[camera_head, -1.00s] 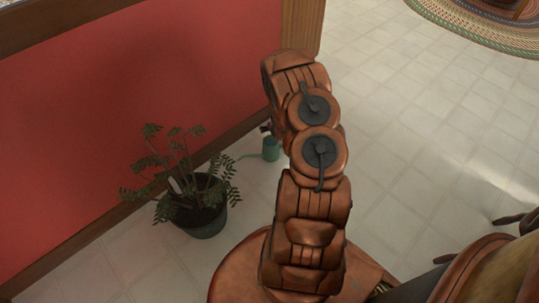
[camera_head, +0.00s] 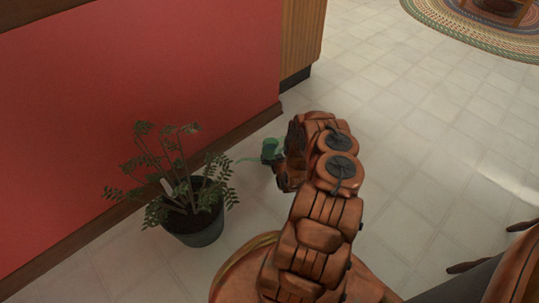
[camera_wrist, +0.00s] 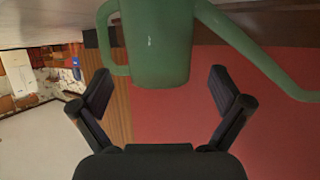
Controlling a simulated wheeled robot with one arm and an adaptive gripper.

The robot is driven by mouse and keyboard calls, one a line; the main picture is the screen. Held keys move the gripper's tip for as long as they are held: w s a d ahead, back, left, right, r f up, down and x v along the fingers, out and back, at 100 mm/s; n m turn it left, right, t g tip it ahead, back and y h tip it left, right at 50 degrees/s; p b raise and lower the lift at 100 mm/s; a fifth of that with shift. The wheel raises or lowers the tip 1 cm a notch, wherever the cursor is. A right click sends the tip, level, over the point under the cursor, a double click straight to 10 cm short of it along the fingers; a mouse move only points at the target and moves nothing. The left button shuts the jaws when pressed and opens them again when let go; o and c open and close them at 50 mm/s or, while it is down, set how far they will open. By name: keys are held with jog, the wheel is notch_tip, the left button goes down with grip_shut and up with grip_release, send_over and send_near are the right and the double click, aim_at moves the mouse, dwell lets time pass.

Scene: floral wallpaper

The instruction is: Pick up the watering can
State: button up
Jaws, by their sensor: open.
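The green watering can (camera_head: 271,146) stands on the tiled floor between the potted plant and my arm, close to the red wall. Its thin spout points left toward the plant. In the wrist view the can (camera_wrist: 160,45) fills the upper middle and looks upside down, with its handle at the left and spout at the right. My gripper (camera_wrist: 165,90) is open, its two dark fingers spread on either side of and just short of the can's body. In the head view my gripper (camera_head: 272,164) is dark and partly hidden beside the can.
A potted plant (camera_head: 193,228) with thin leafy stems stands left of the can. The red wall (camera_head: 130,80) with a wooden baseboard runs behind. Open tiled floor lies to the right, with a braided rug (camera_head: 470,35) at the upper right. Chair legs show at the right edge.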

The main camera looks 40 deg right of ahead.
aim_at(268, 141)
jog(key=shift+f+b+x, duration=0.25)
jog(key=shift+b+x, duration=0.4)
jog(key=shift+x, duration=0.65)
jog(key=shift+b+x, duration=0.85)
jog(key=shift+x, duration=0.9)
jog(key=shift+c, duration=0.3)
jog(key=c, duration=1.4)
jog(key=shift+r+p, duration=0.35)
jog(key=shift+r, duration=0.05)
jog(key=r, duration=0.1)
jog(key=r+p, duration=0.2)
jog(key=shift+s+a, duration=0.2)
jog(key=shift+a, duration=0.1)
jog(key=s+a+r+p, duration=0.1)
jog(key=s+a+p, duration=0.3)
jog(key=s+a, duration=0.5)
jog(key=a, duration=0.3)
jog(key=shift+s+p, duration=0.25)
jog(key=shift+p, duration=0.05)
